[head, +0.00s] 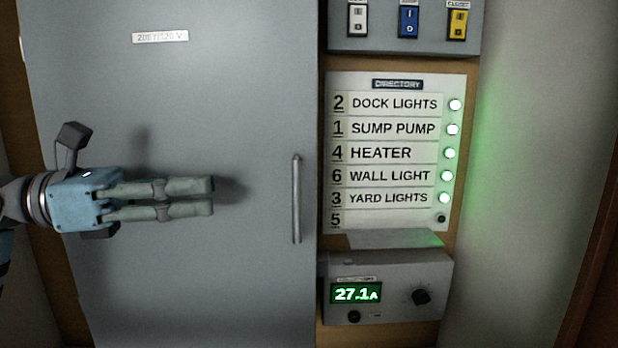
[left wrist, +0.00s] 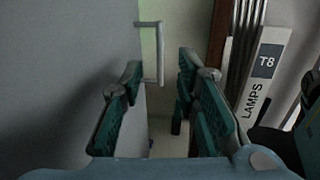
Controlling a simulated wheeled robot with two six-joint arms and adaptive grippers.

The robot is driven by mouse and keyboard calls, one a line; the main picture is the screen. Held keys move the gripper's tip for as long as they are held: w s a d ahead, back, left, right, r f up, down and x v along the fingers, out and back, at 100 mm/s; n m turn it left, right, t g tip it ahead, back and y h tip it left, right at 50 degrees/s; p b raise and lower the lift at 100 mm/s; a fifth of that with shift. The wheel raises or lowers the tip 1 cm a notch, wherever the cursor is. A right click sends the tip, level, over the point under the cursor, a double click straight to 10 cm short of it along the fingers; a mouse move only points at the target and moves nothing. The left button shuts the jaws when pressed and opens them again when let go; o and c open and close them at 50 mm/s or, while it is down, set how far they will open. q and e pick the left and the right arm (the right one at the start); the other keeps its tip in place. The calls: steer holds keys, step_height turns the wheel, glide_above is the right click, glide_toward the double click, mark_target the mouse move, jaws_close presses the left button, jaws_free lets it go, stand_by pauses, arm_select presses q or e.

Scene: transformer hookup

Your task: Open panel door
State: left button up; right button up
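The panel door (head: 230,90) is a large grey sheet in the head view, and it looks closed. Its upright bar handle (head: 296,198) is near the door's right edge. The handle also shows in the left wrist view (left wrist: 160,55), beyond the fingertips. My left gripper (head: 212,197) is in front of the door, left of the handle and apart from it, with its fingers pointing right. In the left wrist view its fingers (left wrist: 160,75) stand apart with nothing between them. My right gripper is not seen.
Right of the door are a directory board (head: 390,150) with lit lamps, a switch box (head: 400,40) above it and a meter box (head: 385,285) reading 27.1 A. A white "LAMPS T8" box (left wrist: 262,75) stands at right in the left wrist view.

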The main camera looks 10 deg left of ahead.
arm_select(q)
steer(key=p+x, duration=0.1)
steer(key=x, duration=0.1)
steer(key=p+x, duration=0.2)
steer(key=x, duration=0.1)
steer(key=r+p+x, duration=0.1)
steer(key=p+x, duration=0.1)
steer(key=shift+w+d+r, duration=0.1)
steer(key=shift+w+d, duration=0.1)
steer(key=shift+d, duration=0.15)
steer(key=p, duration=0.3)
glide_above(298, 235)
steer(key=shift+w+a+f, duration=0.1)
steer(key=shift+w+f, duration=0.1)
steer(key=shift+f, duration=0.4)
jaws_close()
